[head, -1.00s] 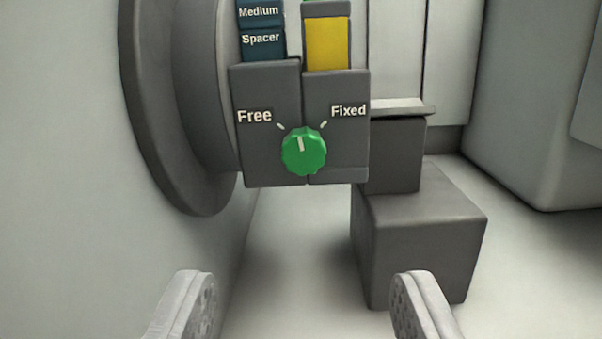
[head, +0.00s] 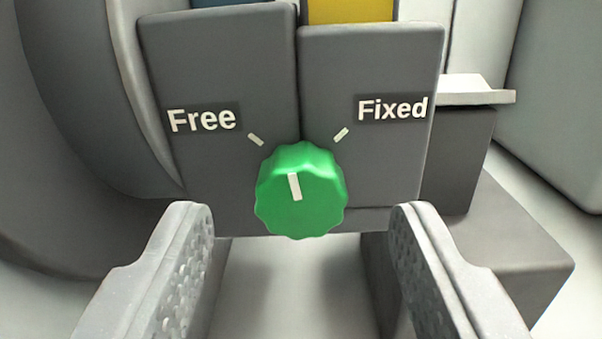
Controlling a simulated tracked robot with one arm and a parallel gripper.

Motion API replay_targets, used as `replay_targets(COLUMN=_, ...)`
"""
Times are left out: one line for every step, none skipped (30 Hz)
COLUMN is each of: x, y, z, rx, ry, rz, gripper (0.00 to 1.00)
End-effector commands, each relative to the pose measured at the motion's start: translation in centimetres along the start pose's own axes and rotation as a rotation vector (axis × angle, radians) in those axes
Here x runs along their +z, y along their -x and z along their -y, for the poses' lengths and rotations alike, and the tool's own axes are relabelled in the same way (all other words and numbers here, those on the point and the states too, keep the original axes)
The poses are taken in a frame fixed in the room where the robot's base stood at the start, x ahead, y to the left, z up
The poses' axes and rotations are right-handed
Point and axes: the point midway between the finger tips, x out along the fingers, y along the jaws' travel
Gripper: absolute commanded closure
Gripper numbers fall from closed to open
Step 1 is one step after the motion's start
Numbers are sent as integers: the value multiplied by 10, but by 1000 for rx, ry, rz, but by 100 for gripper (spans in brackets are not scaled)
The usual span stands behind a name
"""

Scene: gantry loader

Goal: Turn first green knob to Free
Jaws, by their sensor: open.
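The green knob (head: 318,205) is a scalloped dial on the front of a dark grey panel (head: 220,65). Its white pointer line points nearly straight up, tilted very slightly left, between the two marks. The label Free (head: 202,121) with its tick is at the upper left of the knob, and the label Fixed (head: 393,108) with its tick is at the upper right. My gripper (head: 302,225) is open and empty. Its fingers stand to the left and right of the knob in the picture, apart from it and nearer the camera.
A large round grey flange (head: 75,130) curves along the left of the panel. A dark grey block (head: 510,255) stands at the lower right, below a light ledge (head: 475,90). A yellow block (head: 350,10) shows at the top. Light floor lies below the knob.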

Motion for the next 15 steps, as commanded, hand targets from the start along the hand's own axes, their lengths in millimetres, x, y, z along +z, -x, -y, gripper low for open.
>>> replay_targets(x=0, y=-4, z=0, rx=-1, ry=-2, rz=-2, gripper=50)
replay_targets(x=-1, y=-6, z=1, rx=-1, ry=-2, rz=-2, gripper=50)
replay_targets(x=-1, y=-9, z=0, rx=-1, ry=-2, rz=-1, gripper=50)
replay_targets(x=0, y=-10, z=0, rx=0, ry=-2, rz=-1, gripper=50)
replay_targets(x=0, y=-12, z=0, rx=0, ry=-1, rz=-1, gripper=50)
replay_targets(x=0, y=-13, z=-1, rx=1, ry=-1, rz=0, gripper=50)
replay_targets(x=0, y=-14, z=-1, rx=1, ry=-1, rz=0, gripper=50)
replay_targets(x=0, y=-15, z=-1, rx=0, ry=-2, rz=0, gripper=50)
replay_targets(x=0, y=-16, z=-1, rx=0, ry=-2, rz=0, gripper=50)
replay_targets(x=0, y=-16, z=-1, rx=0, ry=-2, rz=0, gripper=50)
replay_targets(x=0, y=-17, z=-1, rx=0, ry=-2, rz=0, gripper=50)
replay_targets(x=0, y=-17, z=-1, rx=0, ry=-2, rz=0, gripper=50)
replay_targets(x=0, y=-17, z=-1, rx=0, ry=-2, rz=0, gripper=50)
replay_targets(x=0, y=-17, z=0, rx=0, ry=-2, rz=0, gripper=50)
replay_targets(x=0, y=-17, z=-1, rx=0, ry=-2, rz=0, gripper=50)
